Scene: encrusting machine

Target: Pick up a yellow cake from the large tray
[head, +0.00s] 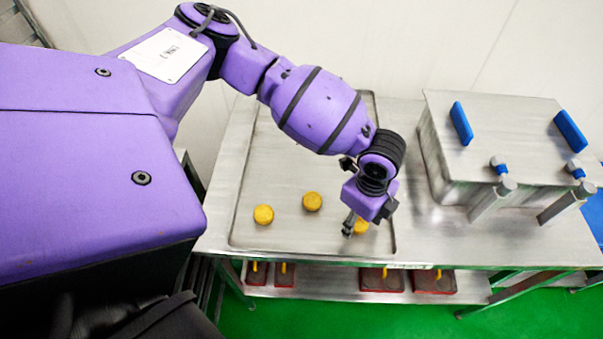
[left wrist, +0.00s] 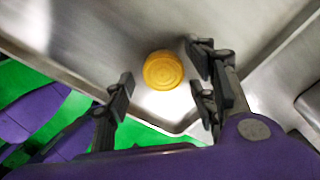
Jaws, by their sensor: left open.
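Three round yellow cakes lie on the large metal tray (head: 270,170) in the head view. One cake (head: 263,214) is at the left, one cake (head: 312,201) in the middle, and one cake (head: 361,227) at the right is partly hidden by my left gripper (head: 352,222). My left gripper points down at this right cake. In the left wrist view, its fingers (left wrist: 160,86) are spread and empty, and the cake (left wrist: 163,70) shows near the gap between them, close to the tray's corner. I cannot tell the remaining height above the cake. My right gripper is not in view.
A metal box machine (head: 490,130) with blue handles (head: 461,123) stands on the table right of the tray. Red trays (head: 381,281) with yellow parts sit on the shelf below. The table's front edge is close to the tray. The tray's back area is clear.

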